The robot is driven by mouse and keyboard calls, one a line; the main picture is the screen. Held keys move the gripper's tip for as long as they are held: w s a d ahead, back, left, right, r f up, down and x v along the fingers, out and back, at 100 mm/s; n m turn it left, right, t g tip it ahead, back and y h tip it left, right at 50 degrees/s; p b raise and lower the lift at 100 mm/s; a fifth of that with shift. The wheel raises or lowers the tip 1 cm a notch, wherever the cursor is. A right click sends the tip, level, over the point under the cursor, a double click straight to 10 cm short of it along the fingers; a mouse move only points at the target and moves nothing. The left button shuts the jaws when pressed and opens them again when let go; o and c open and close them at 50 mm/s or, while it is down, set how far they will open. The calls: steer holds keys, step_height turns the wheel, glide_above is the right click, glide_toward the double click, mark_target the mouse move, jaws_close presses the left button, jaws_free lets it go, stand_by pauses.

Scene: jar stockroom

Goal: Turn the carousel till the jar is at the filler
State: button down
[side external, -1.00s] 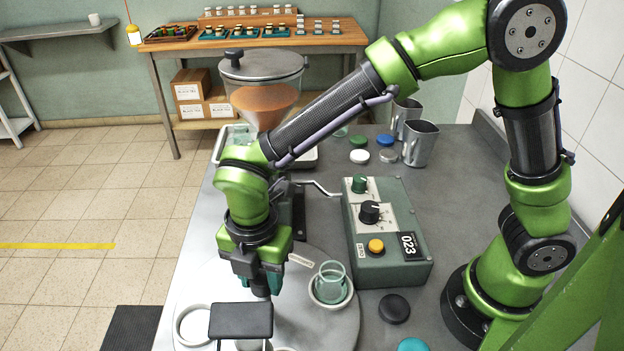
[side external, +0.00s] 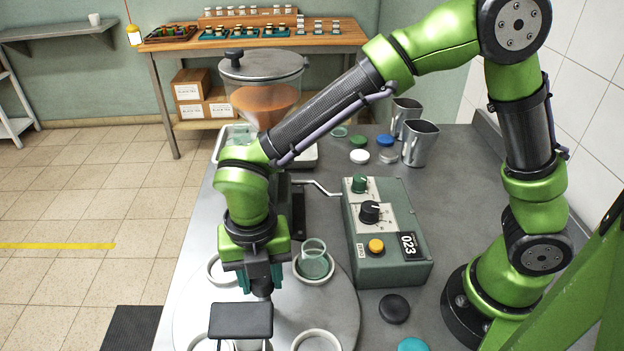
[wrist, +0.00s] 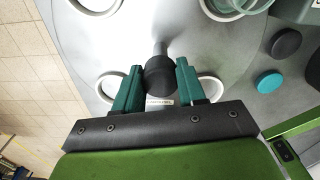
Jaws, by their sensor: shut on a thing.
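The carousel (side external: 335,310) is a round grey turntable with several white ring seats around it. The jar (side external: 314,262), clear greenish glass, stands upright in a ring seat at its upper right. The wrist view shows the jar (wrist: 258,5) only in part, at the top edge. My gripper (wrist: 155,84) is shut on a dark round knob (wrist: 159,78) on the carousel, with one teal finger on each side. In the side view my gripper (side external: 262,288) points down, left of the jar. The filler (side external: 262,75) is a clear lidded hopper of orange-brown stuff; my arm hides its lower part.
A green-grey control box (side external: 388,235) with knobs and an orange button stands right of the carousel. A black disc (side external: 394,308) and a teal disc (side external: 412,345) lie nearby. A dark square-topped object (side external: 241,320) stands at the front. Metal cups (side external: 420,143) and lids stand behind.

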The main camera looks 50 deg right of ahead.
steer(key=shift+w+r+n, duration=0.1)
steer(key=shift+n, duration=4.5)
steer(key=c, duration=0.7)
jaws_free()
steer(key=shift+o, duration=0.2)
step_height(320, 180, up, 17)
